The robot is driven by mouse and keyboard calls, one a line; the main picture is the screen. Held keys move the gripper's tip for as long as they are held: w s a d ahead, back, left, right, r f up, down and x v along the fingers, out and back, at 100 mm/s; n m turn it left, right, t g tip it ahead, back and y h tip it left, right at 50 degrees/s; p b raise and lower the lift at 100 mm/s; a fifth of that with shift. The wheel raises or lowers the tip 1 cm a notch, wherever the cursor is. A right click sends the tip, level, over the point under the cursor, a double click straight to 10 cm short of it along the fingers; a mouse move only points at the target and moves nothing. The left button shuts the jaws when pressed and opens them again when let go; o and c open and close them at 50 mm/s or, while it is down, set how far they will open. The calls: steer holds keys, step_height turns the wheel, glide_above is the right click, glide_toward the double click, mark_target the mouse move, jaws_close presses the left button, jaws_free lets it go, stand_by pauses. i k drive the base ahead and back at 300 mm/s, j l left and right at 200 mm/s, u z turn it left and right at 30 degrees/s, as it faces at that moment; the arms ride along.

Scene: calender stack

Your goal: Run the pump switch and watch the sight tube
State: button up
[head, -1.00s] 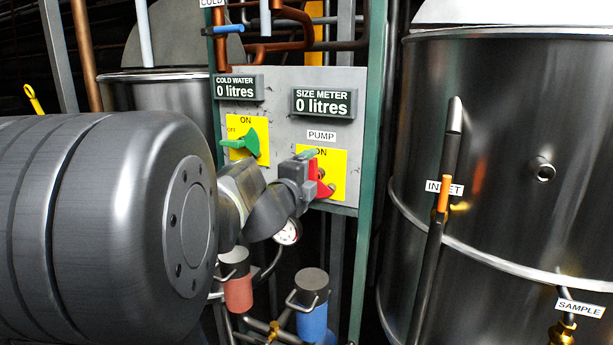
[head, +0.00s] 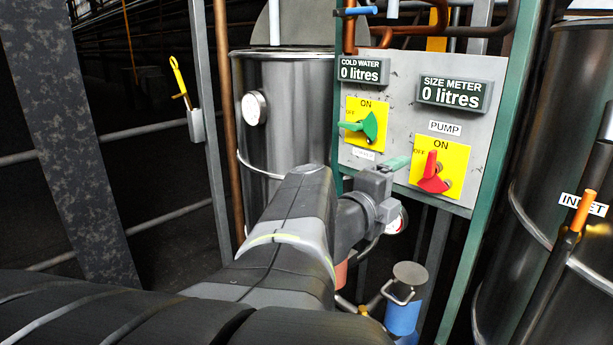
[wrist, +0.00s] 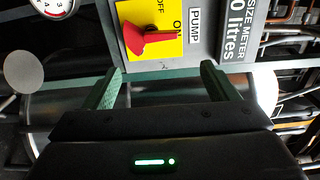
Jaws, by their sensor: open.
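The red pump switch (head: 432,178) is on a yellow plate under the PUMP label, on the grey panel (head: 393,92). Its handle points up towards ON; the wrist view shows the red handle (wrist: 150,42) pointing at ON too. The size meter (head: 455,93) reads 0 litres. My gripper (head: 390,170) is left of the pump switch in the head view. In the wrist view my gripper (wrist: 160,74) is open and empty, its green fingers apart and short of the switch. I cannot make out a sight tube.
A green switch (head: 366,126) points left towards OFF, under the cold water meter (head: 363,70), which reads 0 litres. Steel tanks stand behind (head: 285,100) and at right (head: 570,120). An orange-handled inlet valve (head: 582,210) is at right.

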mark_target(431, 182)
steer(key=z, duration=3.2)
steer(key=k+j, duration=0.4)
steer(key=j, duration=0.2)
steer(key=k+j+z, duration=0.1)
steer(key=k+j, duration=0.35)
steer(key=j, duration=0.15)
